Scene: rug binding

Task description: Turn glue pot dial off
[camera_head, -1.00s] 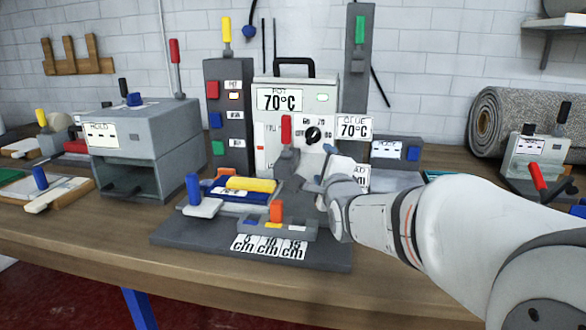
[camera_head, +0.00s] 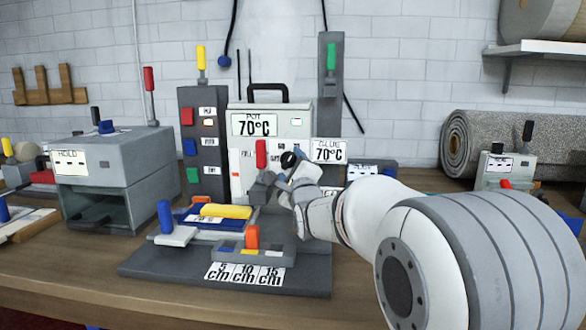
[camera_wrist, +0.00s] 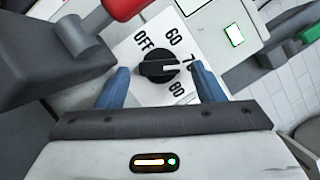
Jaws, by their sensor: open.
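The glue pot (camera_head: 266,125) is a pale box with a black handle and a "POT 70°C" display, standing at the back of the bench. Its black dial (camera_wrist: 160,66) has a white pointer line that points to the 70 mark. OFF, 60, 70 and 80 are printed around it. The dial also shows in the head view (camera_head: 288,160), just above my gripper (camera_head: 284,182). In the wrist view my gripper (camera_wrist: 163,88) is open, with its blue fingers on either side of the dial and a visible gap to each side.
A red-handled lever (camera_head: 261,154) stands just left of the dial and looms at the wrist view's top left. A "GLUE 70°C" sign (camera_head: 329,150) is to the right. A fixture base (camera_head: 140,262) with clamps lies in front.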

